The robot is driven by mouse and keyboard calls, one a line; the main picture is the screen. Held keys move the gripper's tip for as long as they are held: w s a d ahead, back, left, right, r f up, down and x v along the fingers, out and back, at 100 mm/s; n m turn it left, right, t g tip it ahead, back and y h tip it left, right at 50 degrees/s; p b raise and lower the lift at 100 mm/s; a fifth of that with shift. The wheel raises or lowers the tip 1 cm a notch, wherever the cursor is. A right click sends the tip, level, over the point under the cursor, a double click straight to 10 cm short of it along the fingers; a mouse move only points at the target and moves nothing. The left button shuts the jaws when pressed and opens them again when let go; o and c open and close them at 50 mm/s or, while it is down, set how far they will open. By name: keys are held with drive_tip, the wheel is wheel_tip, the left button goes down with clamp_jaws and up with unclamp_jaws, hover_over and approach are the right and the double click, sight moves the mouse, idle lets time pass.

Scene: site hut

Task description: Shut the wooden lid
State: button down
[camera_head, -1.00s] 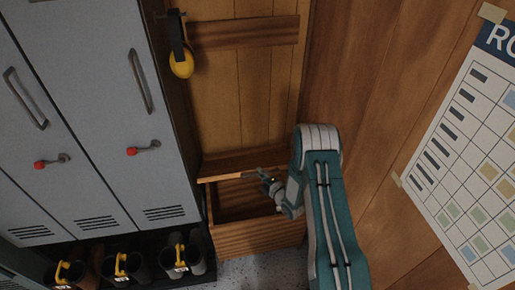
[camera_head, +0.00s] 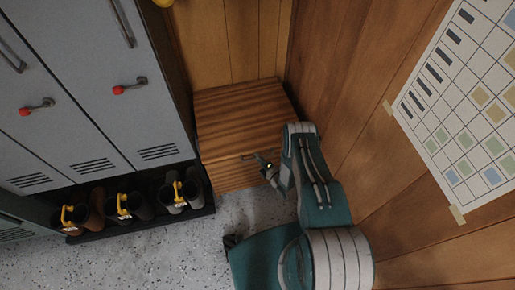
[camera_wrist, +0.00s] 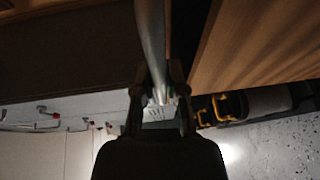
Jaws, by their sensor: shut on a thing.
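The wooden lid (camera_head: 240,108) belongs to a striped wooden box in the corner. It lies down over the box, and the box's front face (camera_head: 231,178) shows below its front edge. The inside is hidden in the head view; I cannot tell whether a thin gap is left. My gripper (camera_head: 265,163) is at the lid's front edge, towards the right. It is shut on a grey metal bar handle (camera_head: 248,156). In the wrist view the bar (camera_wrist: 151,40) runs between the fingers of my gripper (camera_wrist: 160,98).
Grey lockers (camera_head: 85,85) with red-knobbed handles stand left. Several boots (camera_head: 179,192) stand on a dark rack (camera_head: 203,207) below them. A wooden wall (camera_head: 345,70) with a chart (camera_head: 470,100) is close on the right. Speckled floor (camera_head: 150,250) is clear in front.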

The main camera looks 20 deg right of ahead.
drive_tip(key=f, duration=0.5)
drive_tip(key=shift+s+f, duration=0.3)
drive_tip(key=c, duration=1)
unclamp_jaws()
drive_tip(key=shift+o, duration=0.2)
drive_tip(key=v, duration=1.1)
drive_tip(key=shift+s+d, duration=0.2)
drive_tip(key=shift+s, duration=0.05)
drive_tip(key=shift+w, duration=0.1)
